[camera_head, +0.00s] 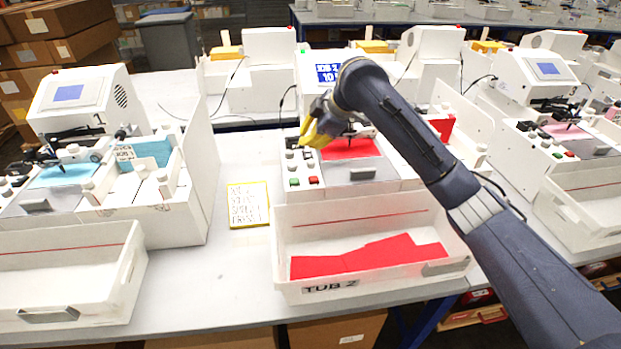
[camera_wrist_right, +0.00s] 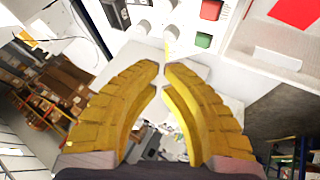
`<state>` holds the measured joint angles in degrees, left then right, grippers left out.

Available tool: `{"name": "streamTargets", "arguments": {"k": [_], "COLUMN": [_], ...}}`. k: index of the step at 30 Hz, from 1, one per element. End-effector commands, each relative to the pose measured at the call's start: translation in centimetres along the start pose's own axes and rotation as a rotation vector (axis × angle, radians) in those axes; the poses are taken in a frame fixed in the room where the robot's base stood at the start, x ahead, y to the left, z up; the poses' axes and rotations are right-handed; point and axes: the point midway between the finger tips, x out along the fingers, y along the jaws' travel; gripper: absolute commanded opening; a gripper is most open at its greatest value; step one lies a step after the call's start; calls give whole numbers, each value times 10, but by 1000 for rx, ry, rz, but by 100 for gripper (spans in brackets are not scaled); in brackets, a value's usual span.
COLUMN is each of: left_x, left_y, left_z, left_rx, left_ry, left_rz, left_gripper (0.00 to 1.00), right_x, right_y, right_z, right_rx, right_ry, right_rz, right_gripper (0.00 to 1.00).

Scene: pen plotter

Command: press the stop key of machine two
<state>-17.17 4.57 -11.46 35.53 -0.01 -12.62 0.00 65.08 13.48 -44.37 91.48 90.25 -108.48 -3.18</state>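Machine two, a white plotter with a blue display (camera_head: 328,73), stands in the middle of the head view behind the tub labelled TUB 2 (camera_head: 370,212). The wrist view also shows the red key (camera_wrist_right: 211,10) and green key (camera_wrist_right: 203,40), ahead and to the right of the fingertips. My right gripper (camera_head: 311,141), with yellow fingers, is above the back of this panel, apart from both keys. Its fingertips (camera_wrist_right: 164,64) are almost together with nothing between them. Key lettering is unreadable.
Red sheets (camera_head: 370,256) lie in the tub. A yellow-edged note (camera_head: 248,204) lies on the table left of it. Similar plotters stand left (camera_head: 80,105) and right (camera_head: 545,80). My right arm crosses over machine two's right side.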

Motion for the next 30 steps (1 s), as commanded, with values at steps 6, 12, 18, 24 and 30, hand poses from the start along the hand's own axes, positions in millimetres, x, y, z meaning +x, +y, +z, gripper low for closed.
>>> {"name": "streamTargets", "arguments": {"k": [6, 12, 18, 24, 30], "left_x": [0, 0, 0, 0, 0], "left_y": [0, 0, 0, 0, 0], "left_z": [0, 0, 0, 0, 0], "left_rx": [0, 0, 0, 0, 0], "left_ry": [0, 0, 0, 0, 0], "left_rz": [0, 0, 0, 0, 0], "left_gripper": [44, 44, 44, 44, 44], "right_x": [0, 2, 15, 34, 51], "right_y": [0, -1, -8, -19, -28], "right_z": [0, 1, 8, 18, 28], "right_rx": [0, 0, 1, 2, 2], "right_ry": [0, 1, 1, 2, 0], "right_rz": [0, -1, -2, -3, -2], "right_gripper": [0, 0, 0, 0, 0]}}
